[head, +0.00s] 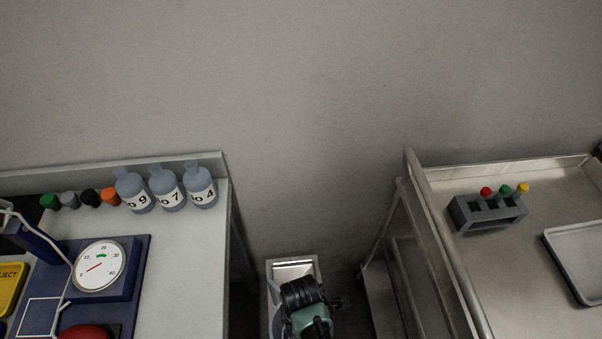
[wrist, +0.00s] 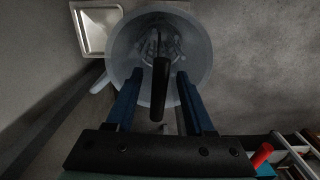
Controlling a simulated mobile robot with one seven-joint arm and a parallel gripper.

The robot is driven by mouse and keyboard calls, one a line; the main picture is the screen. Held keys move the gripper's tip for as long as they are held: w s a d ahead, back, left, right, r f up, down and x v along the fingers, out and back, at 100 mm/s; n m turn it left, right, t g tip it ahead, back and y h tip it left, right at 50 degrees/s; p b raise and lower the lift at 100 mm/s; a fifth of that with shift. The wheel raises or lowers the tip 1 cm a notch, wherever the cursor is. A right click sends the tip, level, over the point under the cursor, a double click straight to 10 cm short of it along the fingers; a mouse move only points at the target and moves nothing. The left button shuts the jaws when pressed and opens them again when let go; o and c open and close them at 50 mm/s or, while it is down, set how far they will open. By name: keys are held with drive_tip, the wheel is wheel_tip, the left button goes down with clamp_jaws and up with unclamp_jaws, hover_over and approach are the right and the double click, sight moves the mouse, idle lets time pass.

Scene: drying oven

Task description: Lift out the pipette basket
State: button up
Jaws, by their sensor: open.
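In the wrist view a round, grey translucent container (wrist: 204,52) is seen from above, with pale basket-like shapes, apparently the pipette basket (wrist: 142,44), inside it. A black upright handle (wrist: 160,88) rises from the middle toward the camera. My gripper (wrist: 158,77) is open, its two blue fingers on either side of the handle, with visible gaps. I cannot tell whether the fingers are level with it. In the head view my wrist hides most of the container, and the basket is not visible.
A metal basin (wrist: 100,31) adjoins the container. In the head view, a bench with bottles (head: 167,188) and a dial gauge (head: 98,266) stands left. A cart (head: 447,250) with a vial rack (head: 488,213) and tray (head: 583,262) stands right. The floor gap between is narrow.

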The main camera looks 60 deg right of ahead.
drive_tip(key=shift+f, duration=0.95)
clamp_jaws()
drive_tip(key=shift+w+d, duration=0.1)
idle(0.7)
